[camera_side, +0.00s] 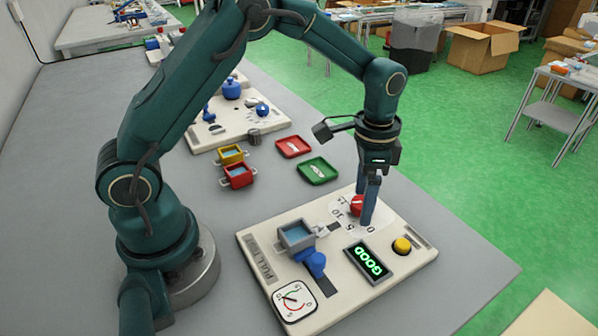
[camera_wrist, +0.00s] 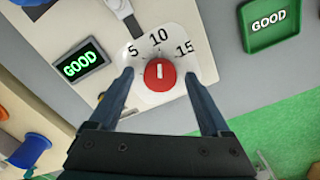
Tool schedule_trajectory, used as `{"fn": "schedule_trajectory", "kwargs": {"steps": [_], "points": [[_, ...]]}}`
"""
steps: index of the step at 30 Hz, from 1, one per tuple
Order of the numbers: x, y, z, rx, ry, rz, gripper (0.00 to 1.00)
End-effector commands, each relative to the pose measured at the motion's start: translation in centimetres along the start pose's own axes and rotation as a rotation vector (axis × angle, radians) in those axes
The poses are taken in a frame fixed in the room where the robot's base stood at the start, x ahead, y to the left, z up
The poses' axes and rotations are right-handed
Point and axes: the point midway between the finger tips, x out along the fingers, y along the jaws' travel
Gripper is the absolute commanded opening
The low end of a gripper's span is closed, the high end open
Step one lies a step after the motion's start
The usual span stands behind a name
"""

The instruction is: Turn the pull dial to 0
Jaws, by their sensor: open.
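The pull dial is a red round knob (camera_wrist: 160,75) with a white pointer bar, set on a white numbered plate (camera_wrist: 180,45). In the wrist view the labels 5, 10 and 15 show; the white bar is roughly in line with the 10. No 0 is visible there. My gripper (camera_wrist: 159,84) is open, with one finger on each side of the knob and a gap visible on both sides. In the side view the red knob (camera_side: 356,205) is partly hidden behind the fingers of my gripper (camera_side: 369,205), which point down at it.
The dial's panel (camera_side: 408,268) also carries a green GOOD display (camera_side: 368,261), a yellow button (camera_side: 402,245), a blue knob (camera_side: 315,262), a grey box (camera_side: 296,235) and a gauge (camera_side: 294,300). Green (camera_side: 317,171) and red (camera_side: 293,146) trays lie behind.

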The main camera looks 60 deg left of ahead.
Motion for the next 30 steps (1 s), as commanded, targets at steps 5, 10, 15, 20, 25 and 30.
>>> {"fn": "schedule_trajectory", "kwargs": {"steps": [5,10,15,20,25,30], "points": [[-0.01,0.0,0.01,0.0,0.0,0.0,0.7],[-0.03,0.0,0.0,0.0,0.0,0.0,0.05],[-0.04,0.0,0.0,-0.005,0.0,0.0,0.0],[-0.05,-0.01,0.01,-0.036,0.0,0.0,0.0],[-0.05,-0.01,0.02,-0.12,-0.001,0.0,0.0],[-0.05,-0.01,0.02,-0.253,-0.002,-0.001,0.0]]}}
